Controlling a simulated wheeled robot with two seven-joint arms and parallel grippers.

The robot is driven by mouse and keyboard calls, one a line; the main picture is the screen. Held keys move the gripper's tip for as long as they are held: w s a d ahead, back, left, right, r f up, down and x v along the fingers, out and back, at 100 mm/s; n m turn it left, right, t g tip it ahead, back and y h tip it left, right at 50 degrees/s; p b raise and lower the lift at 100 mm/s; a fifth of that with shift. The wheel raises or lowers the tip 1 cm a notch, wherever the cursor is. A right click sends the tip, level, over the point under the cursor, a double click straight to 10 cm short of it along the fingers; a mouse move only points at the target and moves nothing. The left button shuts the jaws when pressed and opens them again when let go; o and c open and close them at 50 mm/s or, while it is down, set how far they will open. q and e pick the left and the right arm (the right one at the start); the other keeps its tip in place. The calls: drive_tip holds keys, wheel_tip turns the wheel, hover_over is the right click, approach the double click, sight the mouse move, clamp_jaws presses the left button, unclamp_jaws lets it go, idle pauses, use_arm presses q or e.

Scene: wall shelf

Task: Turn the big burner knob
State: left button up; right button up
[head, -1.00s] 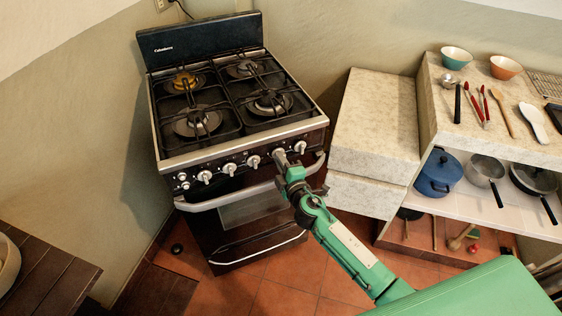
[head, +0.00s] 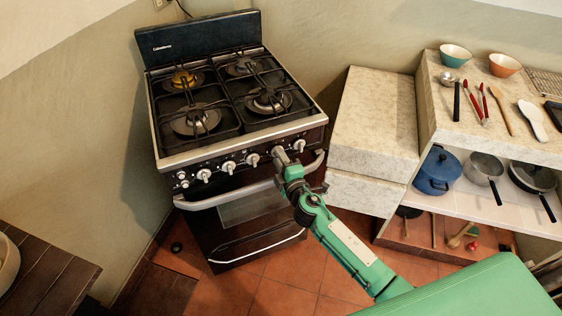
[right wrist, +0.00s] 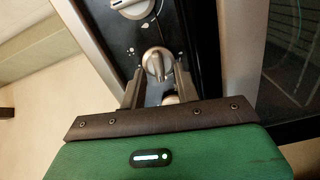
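The black stove (head: 240,205) stands against the wall, with a row of silver knobs along its front panel (head: 215,164). My right gripper (head: 279,155) is at the right part of this row, between one knob (head: 252,160) and the rightmost knob (head: 299,146). In the right wrist view, the right gripper (right wrist: 158,78) has its two fingers apart, with a silver knob (right wrist: 157,62) between or just beyond the tips. I cannot tell whether they touch it. Which knob is the big burner's is not marked legibly. My left gripper is not in view.
The oven handle (head: 225,197) runs just below the knobs. A stone-coloured counter block (head: 372,120) stands close right of the stove. Shelves farther right hold bowls, utensils, a blue pot (head: 437,172) and pans. A dark wooden table (head: 45,275) is at the lower left.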

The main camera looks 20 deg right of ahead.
drive_tip(key=shift+s+f, duration=0.1)
drive_tip(key=shift+s, duration=0.4)
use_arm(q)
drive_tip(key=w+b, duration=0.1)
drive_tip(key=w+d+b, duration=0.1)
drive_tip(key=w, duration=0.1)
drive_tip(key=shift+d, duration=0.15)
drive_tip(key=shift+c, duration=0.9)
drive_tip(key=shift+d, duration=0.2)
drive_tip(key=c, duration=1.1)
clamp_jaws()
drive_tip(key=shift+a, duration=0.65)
use_arm(e)
drive_tip(key=s+d, duration=0.1)
drive_tip(key=s, duration=1.1)
drive_tip(key=shift+s+d, duration=0.3)
drive_tip(key=shift+s, duration=0.05)
